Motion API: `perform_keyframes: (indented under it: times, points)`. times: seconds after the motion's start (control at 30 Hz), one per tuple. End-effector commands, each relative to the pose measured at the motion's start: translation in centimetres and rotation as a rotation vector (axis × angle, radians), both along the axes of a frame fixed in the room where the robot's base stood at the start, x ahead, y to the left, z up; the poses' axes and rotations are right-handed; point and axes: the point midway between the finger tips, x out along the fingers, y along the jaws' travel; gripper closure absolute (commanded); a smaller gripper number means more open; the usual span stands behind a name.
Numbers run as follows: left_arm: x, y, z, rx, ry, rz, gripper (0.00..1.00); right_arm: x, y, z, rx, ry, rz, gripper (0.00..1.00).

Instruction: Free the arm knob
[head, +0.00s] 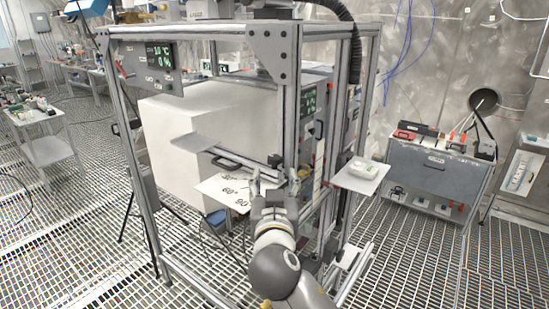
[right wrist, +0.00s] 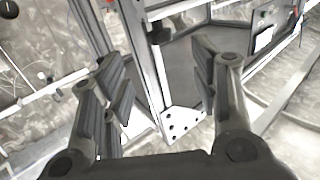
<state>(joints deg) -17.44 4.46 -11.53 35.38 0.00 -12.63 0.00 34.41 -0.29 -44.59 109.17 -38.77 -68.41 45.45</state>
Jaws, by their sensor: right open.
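A metal arm (head: 235,152) with a flat grey plate (head: 195,142) at its left end runs across the front of the steel frame (head: 285,100). A small dark part (head: 275,160) sits near the arm's right end; I cannot tell whether it is the arm knob. My right gripper (head: 269,178) is just below that end of the arm, fingers pointing away from me. In the right wrist view my right gripper (right wrist: 160,85) is open, with nothing seen held between its fingers. A metal post and a drilled plate (right wrist: 185,125) show beyond the gap. My left gripper is out of view.
A white block (head: 168,140) stands inside the frame. A sheet with angle marks (head: 228,190) lies under the arm. A small shelf (head: 360,176) juts out on the right. A grey cabinet (head: 437,170) stands at the wall. The grated floor at lower left is mostly clear.

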Motion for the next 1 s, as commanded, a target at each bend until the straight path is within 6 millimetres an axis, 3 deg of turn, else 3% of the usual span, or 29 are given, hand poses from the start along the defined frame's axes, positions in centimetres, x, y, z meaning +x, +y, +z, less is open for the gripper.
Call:
perform_keyframes:
  times: [0.5,0.7,1.0]
  points:
    - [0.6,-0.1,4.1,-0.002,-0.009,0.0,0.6,8.1,-0.1,0.3,-0.004,0.001,-0.001,0.45]
    - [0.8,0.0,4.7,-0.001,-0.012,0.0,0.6,9.7,-0.1,0.1,-0.003,0.001,-0.001,0.45]
    - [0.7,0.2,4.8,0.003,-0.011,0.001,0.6,10.1,-0.1,-0.1,-0.001,0.002,0.0,0.45]
